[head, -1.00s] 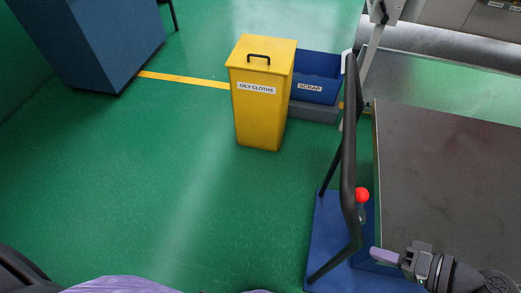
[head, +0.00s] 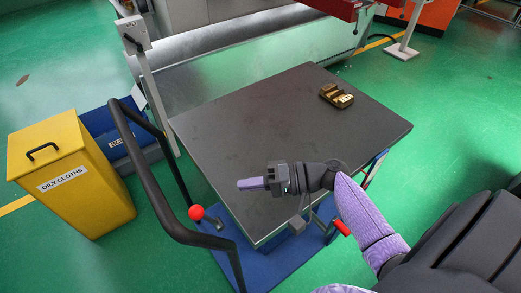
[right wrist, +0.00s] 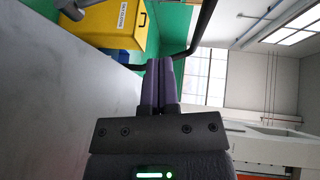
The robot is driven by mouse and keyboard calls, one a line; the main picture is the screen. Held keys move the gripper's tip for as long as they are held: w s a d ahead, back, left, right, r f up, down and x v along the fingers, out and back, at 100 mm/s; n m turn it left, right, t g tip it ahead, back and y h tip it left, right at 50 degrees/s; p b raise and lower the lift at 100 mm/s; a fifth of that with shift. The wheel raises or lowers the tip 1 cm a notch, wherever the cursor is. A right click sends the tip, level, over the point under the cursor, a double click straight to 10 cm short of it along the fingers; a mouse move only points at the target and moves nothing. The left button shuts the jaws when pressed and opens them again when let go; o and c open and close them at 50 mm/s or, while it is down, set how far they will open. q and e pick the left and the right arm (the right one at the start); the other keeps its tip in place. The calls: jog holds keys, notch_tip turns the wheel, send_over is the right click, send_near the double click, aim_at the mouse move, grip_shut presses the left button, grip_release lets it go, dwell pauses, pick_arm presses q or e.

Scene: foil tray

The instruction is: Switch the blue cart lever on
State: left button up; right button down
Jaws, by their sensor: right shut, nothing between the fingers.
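The blue cart (head: 283,262) has a dark grey top (head: 250,125) and a black push handle (head: 152,180) at its left end. A lever with a red ball knob (head: 196,212) stands low on the cart, beside the handle and below the top's left edge. My right gripper (head: 240,184) is shut and empty, its fingers pointing left toward the handle, to the right of the knob and apart from it in the picture. The right wrist view shows its two fingers (right wrist: 160,62) together; the knob is not visible there. My left gripper is out of view.
A brass-coloured block (head: 337,96) sits on the cart top. A red handle (head: 342,228) shows at the cart's near right side. A yellow oily cloths bin (head: 70,190) and a blue scrap bin (head: 112,142) stand at left. Green floor is clear at right.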

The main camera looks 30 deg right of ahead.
aim_at(205, 219)
jog(key=x, duration=0.4)
jog(key=shift+s+a+f, duration=0.15)
jog(key=shift+a, duration=0.5)
jog(key=shift+s+a+f, duration=0.1)
jog(key=shift+a+f, duration=0.05)
jog(key=shift+a, duration=0.5)
jog(key=shift+s+a+f, duration=0.15)
jog(key=shift+a, duration=0.5)
